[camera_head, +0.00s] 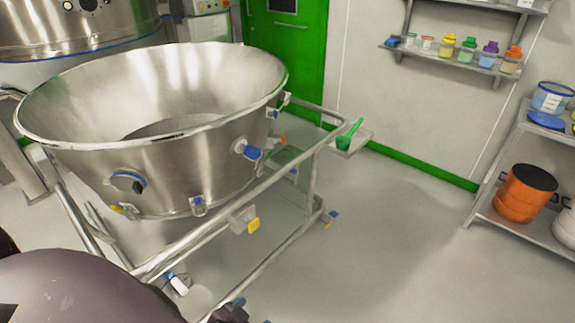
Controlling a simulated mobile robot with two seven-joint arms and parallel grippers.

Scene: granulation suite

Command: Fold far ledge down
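A small pale ledge (357,137) sticks out level from the far right corner of the steel cart frame (262,186). A green scoop (348,134) lies on it, its handle pointing up and right. A small grey bracket with a yellow tab (253,225) is on the near part of the same rail; I cannot tell whether it is another ledge. The frame carries a large open steel bowl (190,165). Neither of my grippers can be made out in the view, and nothing of mine touches the ledge.
A wall shelf (440,58) holds several small coloured bottles. A rack at the right holds an orange tub (525,192) and other containers. A green door (290,50) stands behind the bowl. The floor (400,240) between cart and rack is clear.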

